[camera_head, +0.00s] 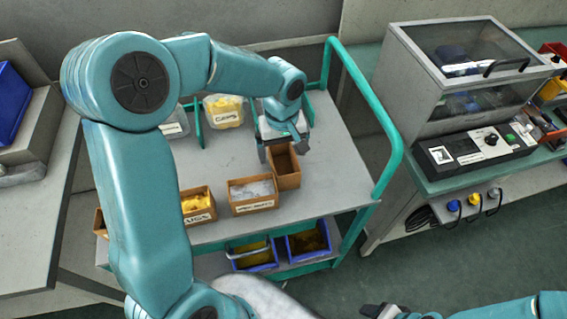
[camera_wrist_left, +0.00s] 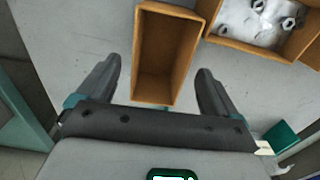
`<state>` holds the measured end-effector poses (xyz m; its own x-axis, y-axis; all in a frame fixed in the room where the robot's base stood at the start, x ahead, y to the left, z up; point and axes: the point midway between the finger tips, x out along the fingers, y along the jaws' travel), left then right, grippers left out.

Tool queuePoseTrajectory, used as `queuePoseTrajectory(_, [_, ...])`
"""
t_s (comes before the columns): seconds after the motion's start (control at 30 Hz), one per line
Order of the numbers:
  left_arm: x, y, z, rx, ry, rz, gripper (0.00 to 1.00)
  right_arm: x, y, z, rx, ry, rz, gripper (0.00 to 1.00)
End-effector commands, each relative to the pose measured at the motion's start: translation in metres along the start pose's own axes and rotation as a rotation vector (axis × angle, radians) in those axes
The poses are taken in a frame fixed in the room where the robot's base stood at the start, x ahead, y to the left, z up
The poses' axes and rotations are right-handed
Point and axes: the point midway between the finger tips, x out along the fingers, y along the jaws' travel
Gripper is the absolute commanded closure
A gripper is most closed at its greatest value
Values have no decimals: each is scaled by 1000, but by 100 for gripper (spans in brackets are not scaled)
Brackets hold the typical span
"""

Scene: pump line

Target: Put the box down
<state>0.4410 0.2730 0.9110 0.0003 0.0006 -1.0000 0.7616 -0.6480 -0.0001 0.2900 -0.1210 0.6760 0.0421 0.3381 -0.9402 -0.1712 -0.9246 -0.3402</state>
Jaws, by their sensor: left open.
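The box is an empty brown open-topped bin (camera_head: 285,168) on the grey top shelf of the teal cart. My left gripper (camera_head: 284,150) is at the box's far end. In the left wrist view its two dark fingers (camera_wrist_left: 160,88) are spread on either side of the box's near end, with a gap on both sides. My right gripper (camera_head: 378,311) shows only partly at the bottom edge of the head view, and its jaw state is unclear.
The cart top (camera_head: 335,170) is bare right of the box. A bin of metal parts (camera_head: 252,194) stands close beside the box, and a bin of yellow parts (camera_head: 197,205) is farther left. Clear containers (camera_head: 223,110) stand behind. The cart's teal handle rail (camera_head: 375,100) rises on the right.

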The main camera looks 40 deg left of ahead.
Motion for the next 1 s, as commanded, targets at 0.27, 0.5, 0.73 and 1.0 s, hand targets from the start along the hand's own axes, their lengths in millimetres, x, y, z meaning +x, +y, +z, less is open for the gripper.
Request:
queuePoseTrajectory(0.27, [39, 1, 4, 2, -3, -4, 6, -4, -2, 0, 0, 0, 0, 40])
queuePoseTrajectory(0.5, [53, 0, 4, 2, 0, -1, 6, -4, -2, 0, 0, 0, 0, 40])
queuePoseTrajectory(0.73, [53, 1, 4, 2, 0, 0, 39, -4, -2, 0, 0, 0, 0, 40])
queuePoseTrajectory(1.0, [52, 1, 3, 2, 0, 0, 65, -4, -2, 0, 0, 0, 0, 40])
